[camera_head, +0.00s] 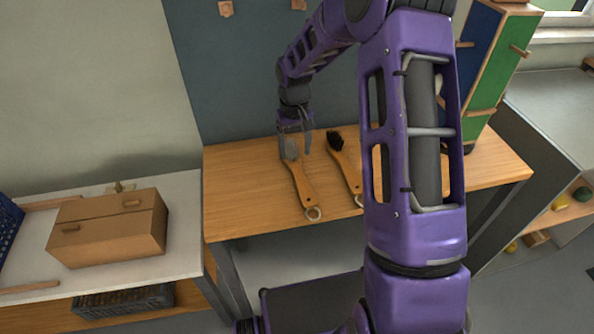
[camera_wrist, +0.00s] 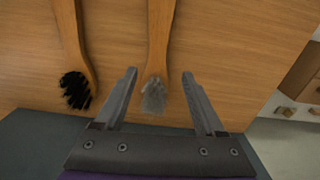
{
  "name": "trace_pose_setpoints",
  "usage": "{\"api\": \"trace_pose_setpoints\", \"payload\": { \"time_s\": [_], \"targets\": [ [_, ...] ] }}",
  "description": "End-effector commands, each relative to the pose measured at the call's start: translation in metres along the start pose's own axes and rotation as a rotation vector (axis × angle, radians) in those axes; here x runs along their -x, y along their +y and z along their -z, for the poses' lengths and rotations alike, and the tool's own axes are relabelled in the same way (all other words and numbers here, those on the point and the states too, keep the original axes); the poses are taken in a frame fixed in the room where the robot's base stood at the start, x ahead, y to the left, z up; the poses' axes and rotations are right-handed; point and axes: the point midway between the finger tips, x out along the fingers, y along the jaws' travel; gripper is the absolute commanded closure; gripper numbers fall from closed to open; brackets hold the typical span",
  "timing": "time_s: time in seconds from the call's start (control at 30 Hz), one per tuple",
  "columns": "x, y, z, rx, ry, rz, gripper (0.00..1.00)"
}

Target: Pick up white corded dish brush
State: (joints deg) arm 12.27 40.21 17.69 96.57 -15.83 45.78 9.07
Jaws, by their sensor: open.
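The white corded dish brush (camera_head: 303,185) lies on the wooden table, with a wooden handle, pale grey-white bristles and a ring at its near end. In the wrist view its bristle head (camera_wrist: 154,97) lies between my two open fingers, with no finger seen touching it. My gripper (camera_head: 296,150) is open and empty, pointing down around the bristle end; it also shows in the wrist view (camera_wrist: 160,82). Height above the table is hard to tell. The ring end is out of the wrist view.
A similar brush with black bristles (camera_head: 336,141) lies close beside it, right in the head view; my arm hides part of that side. The wooden table (camera_head: 240,190) is clear to the left. A green and blue cabinet (camera_head: 497,70) stands at the right.

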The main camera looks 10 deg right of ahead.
Motion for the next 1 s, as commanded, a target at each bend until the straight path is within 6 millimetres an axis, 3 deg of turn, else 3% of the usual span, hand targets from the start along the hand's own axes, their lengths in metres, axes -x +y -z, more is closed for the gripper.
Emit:
{"api": "trace_pose_setpoints", "payload": {
  "time_s": [0.33,0.6,0.83,0.87,1.0],
  "targets": [
    [-0.024,0.002,-0.002,0.0,0.0,0.0,0.28],
    [-0.063,0.005,-0.005,0.001,0.0,0.0,0.28],
    [-0.066,0.005,-0.004,0.0,0.002,-0.001,0.28],
    [-0.066,0.005,-0.004,0.0,0.002,-0.001,0.3],
    [-0.066,0.005,-0.004,0.001,0.002,-0.001,0.55]
  ]
}}
